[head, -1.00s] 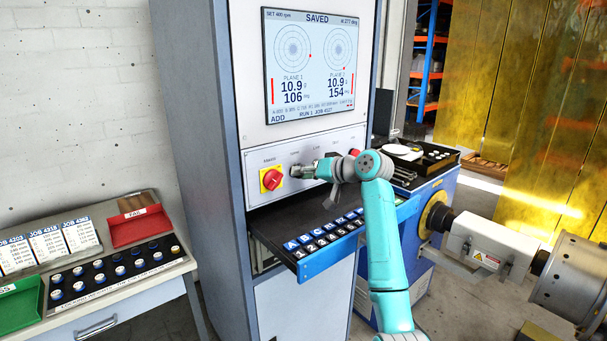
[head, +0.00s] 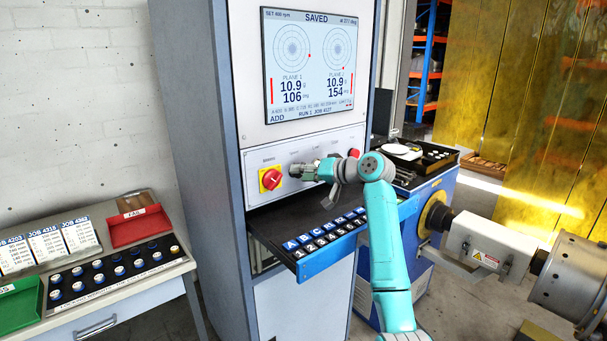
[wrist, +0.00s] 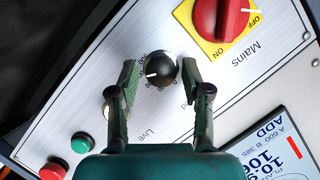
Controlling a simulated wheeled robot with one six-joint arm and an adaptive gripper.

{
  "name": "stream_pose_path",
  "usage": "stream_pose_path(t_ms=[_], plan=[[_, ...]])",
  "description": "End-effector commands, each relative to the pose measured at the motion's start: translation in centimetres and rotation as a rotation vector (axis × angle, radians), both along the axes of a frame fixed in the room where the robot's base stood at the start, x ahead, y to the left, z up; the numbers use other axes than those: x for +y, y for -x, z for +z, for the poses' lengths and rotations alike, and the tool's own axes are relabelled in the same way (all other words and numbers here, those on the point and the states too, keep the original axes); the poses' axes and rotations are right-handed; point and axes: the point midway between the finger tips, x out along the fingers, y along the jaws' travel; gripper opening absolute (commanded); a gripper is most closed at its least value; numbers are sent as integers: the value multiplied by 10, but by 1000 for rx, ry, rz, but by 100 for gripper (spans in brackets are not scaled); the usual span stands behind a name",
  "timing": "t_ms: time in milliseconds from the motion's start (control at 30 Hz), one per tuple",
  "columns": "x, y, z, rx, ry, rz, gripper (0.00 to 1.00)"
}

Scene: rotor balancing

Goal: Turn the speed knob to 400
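The speed knob (wrist: 161,70) is a round black knob with a white pointer line, on the pale panel in the wrist view. Its pointer is towards the left in that picture; the scale numbers around it are partly covered and too small to read surely. My gripper (wrist: 160,76) has one finger on each side of the knob, with narrow gaps showing, so it looks open around it. The screen (head: 312,65) shows a small SET line that appears to read 400 rpm.
The red mains switch on its yellow plate (head: 271,179) is just left of my gripper. Green (wrist: 81,143) and red (wrist: 53,171) buttons are on the same panel. An open drawer (head: 330,262) with lettered blocks juts out below. A side table with a red tray (head: 139,228) stands left.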

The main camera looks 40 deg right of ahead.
Motion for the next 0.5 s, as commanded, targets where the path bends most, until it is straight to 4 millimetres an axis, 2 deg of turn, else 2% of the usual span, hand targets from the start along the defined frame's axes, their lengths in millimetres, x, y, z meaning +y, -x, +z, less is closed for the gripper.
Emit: stream_pose_path(t_ms=[333, 500], plan=[[0, 1, 1, -1, 1, 0, 59], [-5, 16, 6, -2, 2, -1, 59]])
